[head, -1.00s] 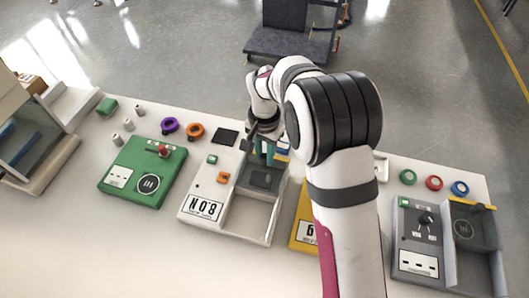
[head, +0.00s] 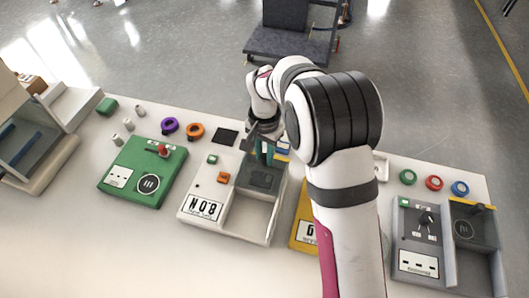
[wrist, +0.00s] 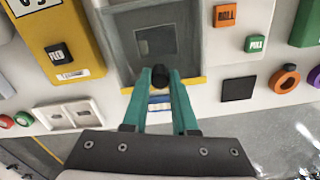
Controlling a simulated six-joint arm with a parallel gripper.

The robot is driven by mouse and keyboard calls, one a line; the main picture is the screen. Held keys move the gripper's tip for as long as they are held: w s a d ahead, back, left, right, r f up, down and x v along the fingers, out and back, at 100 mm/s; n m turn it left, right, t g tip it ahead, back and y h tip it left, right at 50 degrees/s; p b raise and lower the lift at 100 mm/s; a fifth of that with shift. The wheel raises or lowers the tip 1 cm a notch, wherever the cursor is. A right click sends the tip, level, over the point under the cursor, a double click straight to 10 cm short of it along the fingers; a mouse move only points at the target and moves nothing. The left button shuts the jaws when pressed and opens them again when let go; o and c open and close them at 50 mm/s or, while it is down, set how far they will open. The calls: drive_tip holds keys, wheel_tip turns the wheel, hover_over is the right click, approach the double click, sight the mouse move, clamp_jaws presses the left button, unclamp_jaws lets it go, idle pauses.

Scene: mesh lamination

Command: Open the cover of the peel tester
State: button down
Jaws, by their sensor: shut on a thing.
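The peel tester (head: 203,208) is a white machine in the middle of the bench, with green and orange buttons and a recessed bay. Its cover (wrist: 120,50) is a grey see-through panel with a yellow strip along the edge near my gripper. In the head view the darker cover area (head: 262,180) is at the rear of the bay, and the front of the bay looks uncovered. A black knob (wrist: 161,74) sits at the cover's edge. My gripper (wrist: 160,78) has its teal fingers closed around this knob. In the head view my gripper (head: 264,155) is partly hidden by my wrist.
A green machine (head: 125,165) stands left and a yellow one (wrist: 70,35) right, partly behind my arm. A grey machine (head: 418,235) is far right. Purple (head: 169,126) and orange (head: 195,131) rings and a black pad (head: 226,136) lie behind. The bench front is clear.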

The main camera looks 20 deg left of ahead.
idle(0.4)
drive_tip(key=s, duration=1)
drive_tip(key=c, duration=0.7)
unclamp_jaws()
wheel_tip(320, 180, up, 16)
drive_tip(key=shift+d, duration=0.1)
